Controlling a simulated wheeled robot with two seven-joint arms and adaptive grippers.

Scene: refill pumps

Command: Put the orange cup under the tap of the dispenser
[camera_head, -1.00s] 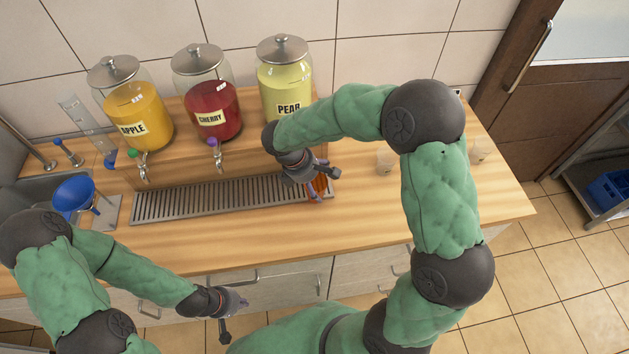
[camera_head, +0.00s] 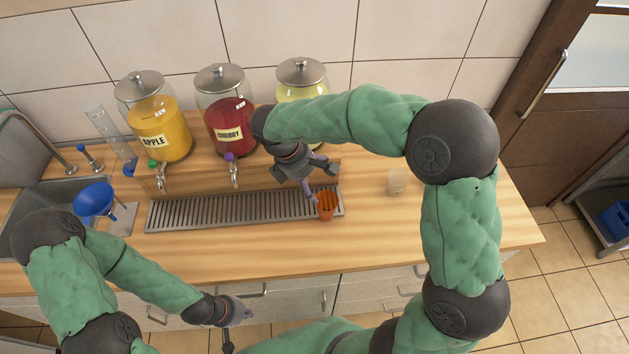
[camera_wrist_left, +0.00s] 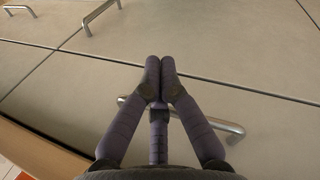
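The orange cup (camera_head: 326,206) stands upright on the right end of the grey drip tray (camera_head: 160,219), in front of the pear dispenser (camera_head: 301,73). My right gripper (camera_head: 318,180) is just behind and left of the cup, with its fingers spread; one finger reaches down beside the rim. Whether it touches the cup I cannot tell. My right arm hides the pear dispenser's lower part and its tap. My left gripper (camera_head: 245,308) is low in front of the counter, away from the cup. The left wrist view shows its fingertips (camera_wrist_left: 160,66) together with nothing between them.
The apple dispenser (camera_head: 157,130) and cherry dispenser (camera_head: 229,125) stand on the wooden riser to the left. A clear cup (camera_head: 397,183) stands right of the tray. The counter in front of the tray is clear.

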